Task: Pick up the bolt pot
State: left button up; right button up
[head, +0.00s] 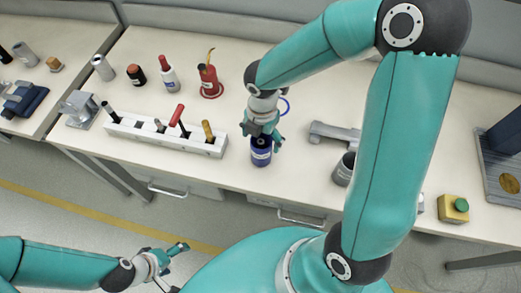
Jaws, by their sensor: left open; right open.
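A dark blue pot with a pale label (261,154), which looks like the bolt pot, stands upright near the front edge of the bench. My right gripper (262,136) is open and points down at the pot's top, with its fingers around or just above the rim; I cannot tell whether they touch it. The gripper hides part of the pot's top, so its contents do not show clearly. My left gripper (177,262) is open and empty, low in front of the bench and away from the pot.
A white tool rack (205,147) with several handles stands left of the pot. A grey metal cup (343,171) and a grey wrench-like tool (333,132) are to the right. Red and white bottles stand behind. A yellow box with a green button (454,208) is at the right.

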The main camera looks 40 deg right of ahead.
aim_at(261, 146)
jog(key=f, duration=0.5)
jog(key=shift+s+a, duration=0.1)
jog(key=shift+a, duration=0.1)
jog(key=shift+c, duration=0.2)
jog(key=c, duration=1.1)
